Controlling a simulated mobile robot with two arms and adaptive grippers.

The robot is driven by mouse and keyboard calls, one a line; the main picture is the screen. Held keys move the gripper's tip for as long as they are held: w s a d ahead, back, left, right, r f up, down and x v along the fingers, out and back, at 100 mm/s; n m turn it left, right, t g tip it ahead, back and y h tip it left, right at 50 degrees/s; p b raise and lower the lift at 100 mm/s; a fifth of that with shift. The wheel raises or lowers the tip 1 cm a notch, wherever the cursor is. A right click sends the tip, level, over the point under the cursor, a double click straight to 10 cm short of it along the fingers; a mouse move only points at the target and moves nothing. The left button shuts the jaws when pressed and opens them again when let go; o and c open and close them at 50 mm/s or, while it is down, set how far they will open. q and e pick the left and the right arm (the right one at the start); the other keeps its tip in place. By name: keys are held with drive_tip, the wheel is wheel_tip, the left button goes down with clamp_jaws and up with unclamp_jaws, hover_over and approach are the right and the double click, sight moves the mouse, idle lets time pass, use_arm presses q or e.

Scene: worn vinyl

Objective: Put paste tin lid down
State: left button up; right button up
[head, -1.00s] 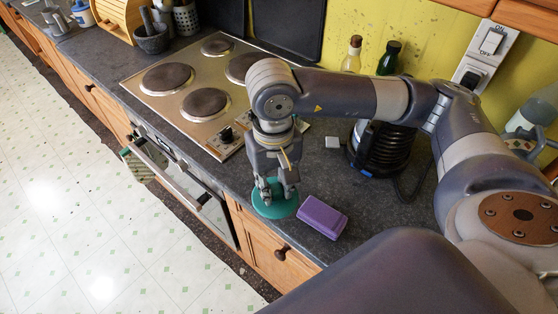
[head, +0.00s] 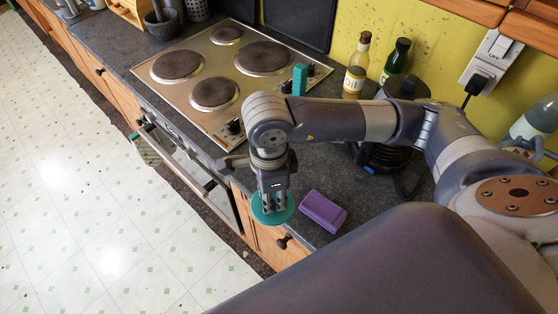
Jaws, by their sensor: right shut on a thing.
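The paste tin lid, a round teal disc (head: 286,213), is at the front edge of the dark worktop, left of the purple block. My right gripper (head: 272,207) points down and is shut on the lid, its fingers covering the lid's middle. Whether the lid touches the worktop or hangs just above it, I cannot tell. A teal upright object (head: 299,79) shows behind my right arm by the hob; its lower part is hidden and I cannot tell what it is. My left gripper is not in view.
A purple block (head: 323,211) lies close to the right of the lid. The steel hob (head: 190,108) is beyond the arm. A black appliance (head: 385,155) and bottles (head: 357,60) stand near the wall. Below the front edge are a drawer knob (head: 283,243) and the floor.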

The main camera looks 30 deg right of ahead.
drive_tip(key=shift+s+a+m, duration=0.1)
drive_tip(key=shift+a+m, duration=0.1)
drive_tip(key=shift+m, duration=0.7)
drive_tip(key=shift+f, duration=0.1)
drive_tip(key=shift+m, duration=0.3)
drive_tip(key=w+d, duration=0.2)
drive_tip(key=w, duration=0.2)
drive_tip(key=shift+d+f, duration=0.25)
drive_tip(key=shift+d, duration=0.15)
drive_tip(key=w+d, duration=0.2)
drive_tip(key=w, duration=0.1)
drive_tip(key=w+d, duration=0.2)
drive_tip(key=w, duration=0.1)
drive_tip(key=w+d+f, duration=0.1)
drive_tip(key=w+d, duration=0.1)
drive_tip(key=w, duration=0.1)
drive_tip(key=shift+d+f, duration=0.1)
wheel_tip(320, 180, down, 3)
drive_tip(key=shift+b, duration=0.95)
drive_tip(key=shift+f, duration=0.25)
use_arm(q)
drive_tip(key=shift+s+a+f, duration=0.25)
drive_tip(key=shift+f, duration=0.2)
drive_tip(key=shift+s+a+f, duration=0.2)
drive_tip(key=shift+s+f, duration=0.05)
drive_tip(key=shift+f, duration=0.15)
